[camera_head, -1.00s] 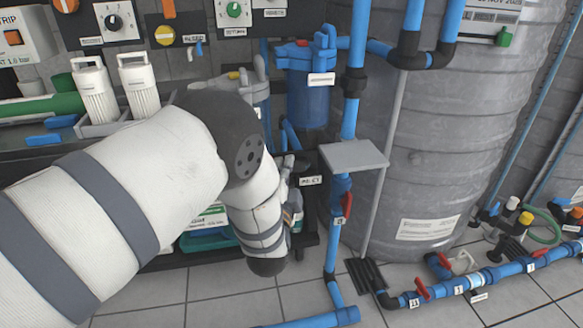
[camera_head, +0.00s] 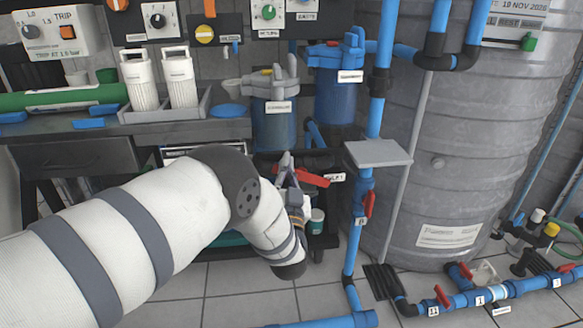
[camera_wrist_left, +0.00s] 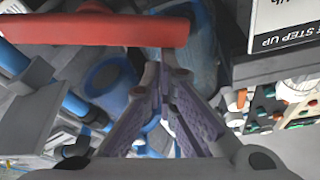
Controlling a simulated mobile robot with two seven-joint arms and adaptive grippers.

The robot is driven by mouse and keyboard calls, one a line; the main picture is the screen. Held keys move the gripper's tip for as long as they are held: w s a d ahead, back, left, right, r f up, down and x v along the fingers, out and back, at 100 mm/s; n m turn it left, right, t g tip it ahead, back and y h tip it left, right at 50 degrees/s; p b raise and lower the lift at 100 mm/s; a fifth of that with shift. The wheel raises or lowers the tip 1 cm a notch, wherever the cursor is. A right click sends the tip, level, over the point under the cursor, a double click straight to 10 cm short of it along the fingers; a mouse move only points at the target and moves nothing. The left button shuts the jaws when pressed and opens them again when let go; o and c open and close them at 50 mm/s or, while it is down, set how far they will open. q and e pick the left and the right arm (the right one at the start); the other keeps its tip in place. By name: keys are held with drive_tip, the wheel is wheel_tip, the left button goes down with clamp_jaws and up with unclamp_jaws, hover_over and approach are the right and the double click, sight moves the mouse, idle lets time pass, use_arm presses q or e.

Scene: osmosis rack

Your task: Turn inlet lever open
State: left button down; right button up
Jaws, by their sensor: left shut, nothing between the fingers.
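My left gripper (camera_head: 287,160) is just left of the lever, shut and empty, pointing up. In the left wrist view the red lever (camera_wrist_left: 90,31) spans the top left. The closed fingertips (camera_wrist_left: 166,62) are by its right end; I cannot tell whether they touch it. The valve body under the lever is mostly hidden. My right gripper is not in view.
A grey plate (camera_head: 378,153) and a blue pipe (camera_head: 363,195) with another red lever stand right of the gripper. A large grey tank (camera_head: 440,200) is behind. A bench (camera_head: 100,130) with white filter cartridges is at left. Floor pipes run low right.

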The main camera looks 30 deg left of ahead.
use_arm(q)
drive_tip(key=n, duration=0.1)
drive_tip(key=n+y, duration=0.1)
drive_tip(key=a+f+n, duration=0.1)
drive_tip(key=shift+s+f+n+g+y, duration=0.1)
drive_tip(key=shift+s+n+g+y, duration=0.2)
drive_tip(key=shift+n+g+y, duration=0.1)
drive_tip(key=shift+f, duration=0.2)
drive_tip(key=shift+s+a+f, duration=0.1)
drive_tip(key=shift+a+f, duration=0.05)
